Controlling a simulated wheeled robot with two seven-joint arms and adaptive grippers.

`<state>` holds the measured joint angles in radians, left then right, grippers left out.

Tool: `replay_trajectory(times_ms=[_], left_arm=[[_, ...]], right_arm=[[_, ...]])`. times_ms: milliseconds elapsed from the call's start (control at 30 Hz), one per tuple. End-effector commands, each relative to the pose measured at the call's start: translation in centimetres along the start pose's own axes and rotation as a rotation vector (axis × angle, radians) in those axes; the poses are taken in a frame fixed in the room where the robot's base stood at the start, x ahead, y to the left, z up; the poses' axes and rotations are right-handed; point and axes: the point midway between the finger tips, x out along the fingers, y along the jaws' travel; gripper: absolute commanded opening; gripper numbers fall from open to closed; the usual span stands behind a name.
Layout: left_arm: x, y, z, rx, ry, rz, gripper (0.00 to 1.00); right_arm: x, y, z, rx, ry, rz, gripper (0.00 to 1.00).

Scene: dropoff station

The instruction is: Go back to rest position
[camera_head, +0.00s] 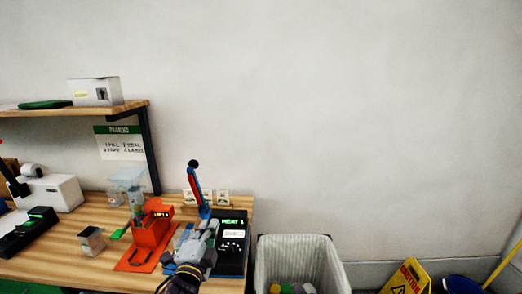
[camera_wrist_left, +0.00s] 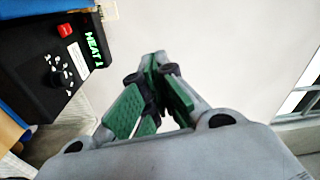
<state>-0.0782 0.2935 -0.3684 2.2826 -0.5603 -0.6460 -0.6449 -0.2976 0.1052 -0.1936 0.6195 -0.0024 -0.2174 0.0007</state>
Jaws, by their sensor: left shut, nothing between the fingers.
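My left gripper (camera_head: 212,222) is above the right part of the wooden table, in front of the black control box with a green "HEAT 1" display (camera_head: 232,236). In the left wrist view its green-padded fingers (camera_wrist_left: 153,58) are closed together at the tips with nothing between them. The same control box (camera_wrist_left: 65,55), with a red button and a black knob, is at the upper left there, apart from the fingers. My right gripper is not in view.
An orange device (camera_head: 150,230), a small box (camera_head: 92,241) and a red-and-blue lever (camera_head: 196,188) stand on the wooden table (camera_head: 60,262). A lined bin (camera_head: 300,255) and yellow floor sign (camera_head: 408,280) are at the right. The wall area above is clear.

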Motion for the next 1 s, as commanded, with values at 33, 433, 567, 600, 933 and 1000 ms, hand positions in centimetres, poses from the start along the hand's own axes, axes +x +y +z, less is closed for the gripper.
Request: replay_trajectory(times_ms=[33, 433, 567, 600, 933, 1000], left_arm=[[-0.6, 1.4, 1.1, -0.063, -0.039, 0.050, 0.00], [-8.0, 12.3, 7.9, -0.537, -0.391, 0.425, 0.00], [-11.5, 15.5, 9.2, -0.674, -0.520, 0.539, 0.00], [-12.7, 16.4, 9.6, -0.714, -0.562, 0.573, 0.00], [-20.9, 21.3, 10.7, -0.942, -0.838, 0.780, 0.00], [-22.1, 21.8, 10.7, -0.968, -0.876, 0.807, 0.00]], right_arm=[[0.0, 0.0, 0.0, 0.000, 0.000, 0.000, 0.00], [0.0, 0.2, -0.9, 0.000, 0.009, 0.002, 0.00], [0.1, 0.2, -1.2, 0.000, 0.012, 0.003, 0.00], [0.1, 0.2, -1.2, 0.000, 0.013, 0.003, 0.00], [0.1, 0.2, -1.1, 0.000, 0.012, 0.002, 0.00], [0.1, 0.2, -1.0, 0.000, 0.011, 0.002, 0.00]])
